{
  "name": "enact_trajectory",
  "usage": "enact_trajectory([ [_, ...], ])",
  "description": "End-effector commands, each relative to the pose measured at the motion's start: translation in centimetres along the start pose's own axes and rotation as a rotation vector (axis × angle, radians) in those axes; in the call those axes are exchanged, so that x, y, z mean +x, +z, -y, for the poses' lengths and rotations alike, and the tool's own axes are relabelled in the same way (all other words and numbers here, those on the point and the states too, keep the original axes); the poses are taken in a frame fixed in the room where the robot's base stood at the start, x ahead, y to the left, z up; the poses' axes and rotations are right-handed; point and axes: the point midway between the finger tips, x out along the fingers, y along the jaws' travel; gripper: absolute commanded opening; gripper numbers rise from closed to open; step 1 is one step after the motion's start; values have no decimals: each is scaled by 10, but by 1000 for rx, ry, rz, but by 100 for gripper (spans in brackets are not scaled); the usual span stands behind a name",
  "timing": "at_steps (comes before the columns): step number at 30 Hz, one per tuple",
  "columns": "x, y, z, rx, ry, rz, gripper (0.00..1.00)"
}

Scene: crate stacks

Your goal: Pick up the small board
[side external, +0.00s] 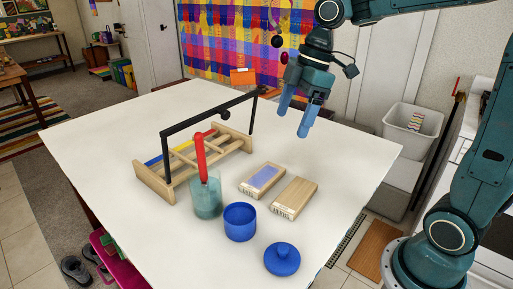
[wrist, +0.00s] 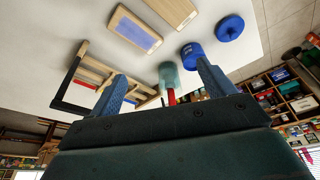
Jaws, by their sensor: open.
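Two small wooden boards lie flat side by side on the white table. One board (side external: 246,190) has a blue-violet panel on top; the other board (side external: 294,197) is plain wood. In the wrist view the panelled board (wrist: 151,44) and the plain board (wrist: 175,10) show near the top. I cannot tell which one the task calls the small board. My gripper (side external: 295,119) is open and empty, raised above the table on the far side of the boards and apart from them. Its two blue fingers also show in the wrist view (wrist: 161,78).
A wooden rack (side external: 153,185) with a black bar stands left of the boards. A teal glass (side external: 206,200) holding a red utensil, a blue cup (side external: 240,224) and a blue lid (side external: 282,260) stand in front. The white table (side external: 345,155) is bare on the right.

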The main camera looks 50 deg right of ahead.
Motion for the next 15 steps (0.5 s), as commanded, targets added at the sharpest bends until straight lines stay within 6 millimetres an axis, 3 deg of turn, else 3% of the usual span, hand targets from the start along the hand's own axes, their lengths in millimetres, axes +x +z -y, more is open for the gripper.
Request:
enact_trajectory([
  [9, 28, 6, -55, -316, -131, -37, 82],
  [15, 44, 16, -80, -483, -188, -74, 82],
])
